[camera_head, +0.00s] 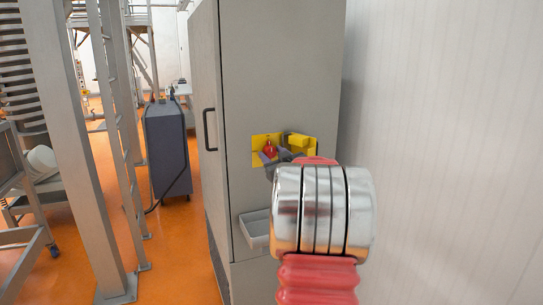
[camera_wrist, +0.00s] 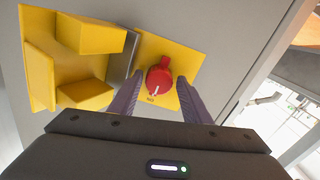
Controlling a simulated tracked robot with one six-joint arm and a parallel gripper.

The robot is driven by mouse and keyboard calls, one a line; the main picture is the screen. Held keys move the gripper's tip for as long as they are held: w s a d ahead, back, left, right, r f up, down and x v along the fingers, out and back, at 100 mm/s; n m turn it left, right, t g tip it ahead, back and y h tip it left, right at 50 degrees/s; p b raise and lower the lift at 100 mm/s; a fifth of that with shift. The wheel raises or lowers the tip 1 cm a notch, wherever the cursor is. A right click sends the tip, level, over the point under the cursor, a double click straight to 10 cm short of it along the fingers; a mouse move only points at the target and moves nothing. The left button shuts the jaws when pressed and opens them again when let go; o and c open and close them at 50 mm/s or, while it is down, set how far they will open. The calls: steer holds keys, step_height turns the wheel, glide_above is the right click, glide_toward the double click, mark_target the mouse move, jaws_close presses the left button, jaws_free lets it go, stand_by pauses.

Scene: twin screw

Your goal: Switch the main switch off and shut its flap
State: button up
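The main switch is a red rotary knob (camera_wrist: 159,80) on a yellow plate (camera_wrist: 186,68) on the grey cabinet. The switch also shows in the head view (camera_head: 270,148). Its yellow box-shaped flap (camera_wrist: 68,34) stands open beside the plate, on the left in the wrist view and on the right in the head view (camera_head: 301,143). My gripper (camera_wrist: 160,78) is open, with one finger on each side of the knob; contact cannot be told.
The tall grey cabinet (camera_head: 270,70) has a black door handle (camera_head: 208,129) and a small grey tray (camera_head: 254,231) below the switch. A white wall (camera_head: 440,120) stands close on the right. Orange floor and metal frames lie to the left.

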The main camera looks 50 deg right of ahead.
steer(key=c, duration=0.7)
steer(key=shift+a, duration=0.2)
steer(key=shift+c, duration=0.6)
steer(key=shift+d, duration=0.1)
steer(key=shift+n, duration=0.5)
steer(key=n, duration=0.8)
steer(key=shift+w, duration=0.1)
steer(key=n, duration=0.4)
steer(key=shift+n, duration=0.3)
steer(key=n, duration=0.4)
steer(key=shift+f+n, duration=0.15)
steer(key=shift+n, duration=0.15)
